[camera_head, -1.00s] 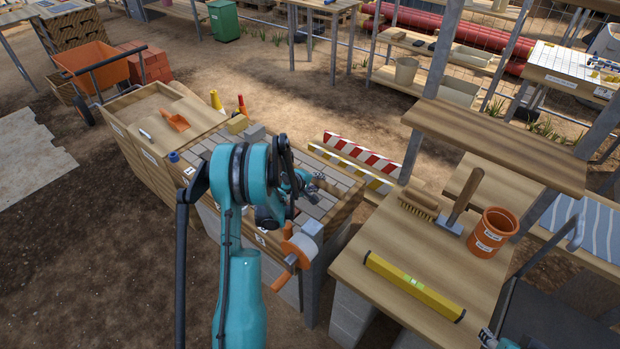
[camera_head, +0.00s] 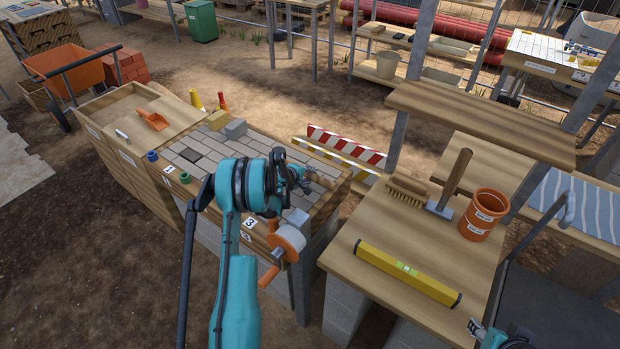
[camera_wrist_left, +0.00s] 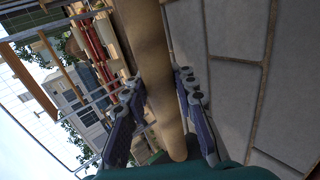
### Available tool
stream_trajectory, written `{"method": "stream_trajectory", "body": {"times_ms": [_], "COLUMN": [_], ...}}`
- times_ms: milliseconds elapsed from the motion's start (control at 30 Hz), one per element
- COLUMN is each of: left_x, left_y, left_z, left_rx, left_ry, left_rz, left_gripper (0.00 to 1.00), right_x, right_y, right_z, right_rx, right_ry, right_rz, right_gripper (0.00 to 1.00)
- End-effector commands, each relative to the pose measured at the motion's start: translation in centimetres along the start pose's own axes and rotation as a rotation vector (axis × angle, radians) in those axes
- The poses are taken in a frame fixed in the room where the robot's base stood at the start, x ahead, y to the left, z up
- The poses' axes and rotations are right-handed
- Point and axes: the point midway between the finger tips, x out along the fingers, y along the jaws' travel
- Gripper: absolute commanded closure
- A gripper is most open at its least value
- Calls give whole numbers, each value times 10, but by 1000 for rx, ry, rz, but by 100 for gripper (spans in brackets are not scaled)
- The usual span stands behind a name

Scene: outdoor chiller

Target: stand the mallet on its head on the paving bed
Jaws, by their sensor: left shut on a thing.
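My left gripper (camera_head: 301,180) is over the right part of the paving bed (camera_head: 212,150), which is laid with grey blocks. In the left wrist view its two fingers (camera_wrist_left: 158,103) are shut on both sides of a smooth wooden mallet handle (camera_wrist_left: 150,60). The handle's rounded end lies close to my palm, and the rest runs out of the top of the picture. The mallet's head is not visible there. In the head view a brownish part of the mallet (camera_head: 321,181) shows just right of the fingers. My right gripper (camera_head: 482,331) is barely in view at the bottom right.
The right-hand bench holds a brush (camera_head: 407,188), a wooden-handled tool (camera_head: 452,181), an orange pot (camera_head: 482,215) and a yellow level (camera_head: 408,273). A yellow block (camera_head: 218,119) and grey block (camera_head: 236,129) stand at the bed's back edge. An orange reel (camera_head: 289,243) hangs at its front.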

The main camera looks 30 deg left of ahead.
Motion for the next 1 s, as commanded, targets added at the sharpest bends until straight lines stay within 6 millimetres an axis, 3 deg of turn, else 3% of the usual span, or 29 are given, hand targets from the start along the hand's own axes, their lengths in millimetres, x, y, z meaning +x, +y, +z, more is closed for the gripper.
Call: {"method": "stream_trajectory", "body": {"times_ms": [67, 100, 167, 200, 567, 1000], "left_x": [-1, -1, -1, -1, -7, -94], "left_y": [1, 0, 0, 0, 2, 3], "left_z": [0, 0, 0, 0, 0, -1], "left_rx": [1, -1, -1, -1, -1, -2], "left_ry": [1, 0, 0, 0, 0, 1], "left_rz": [0, -1, -1, -1, -1, 0], "left_gripper": [100, 72, 56, 53, 53, 53], "right_x": [-1, -1, -1, -1, -3, -27], "right_y": [0, 0, 0, 0, 0, 0], "right_z": [-1, -1, -1, -1, -2, -20], "right_rx": [0, 0, 0, 0, 0, 0], "right_ry": [0, 0, 0, 0, 0, 0], "right_rz": [0, 0, 0, 0, 0, 0], "right_gripper": [60, 60, 60, 60, 60, 60]}}
